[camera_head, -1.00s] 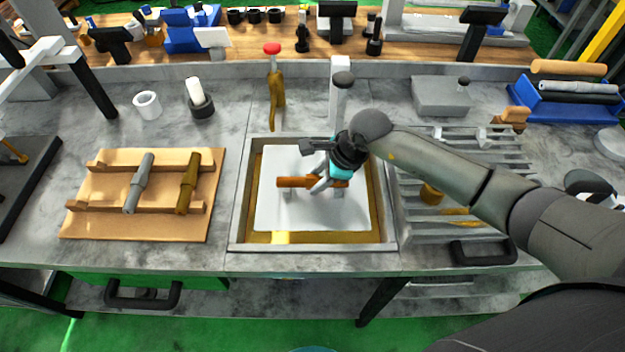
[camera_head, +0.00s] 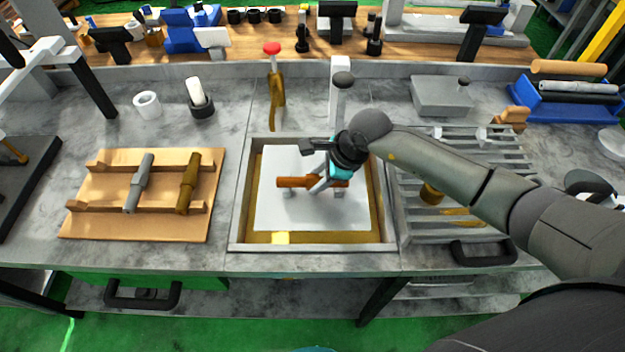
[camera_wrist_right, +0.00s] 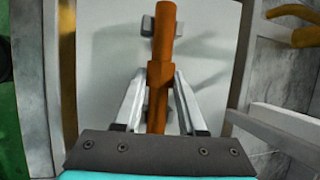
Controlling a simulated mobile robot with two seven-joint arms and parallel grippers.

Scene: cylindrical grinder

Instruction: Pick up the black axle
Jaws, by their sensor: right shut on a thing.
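An orange-brown axle (camera_head: 296,182) lies level over a white plate (camera_head: 270,215) in the square basin, on small light supports. The part between the fingers is partly hidden. A dark, nearly black cylinder (camera_head: 586,98) lies in the blue tray at the far right, away from the gripper. My left gripper is not in view.
The basin (camera_head: 236,215) has a raised metal rim. A wooden rack (camera_head: 85,225) at the left holds a grey and a brown axle. A slatted grate (camera_head: 410,222) lies right of the basin. A tap (camera_head: 277,90) and a post (camera_head: 341,105) stand behind it.

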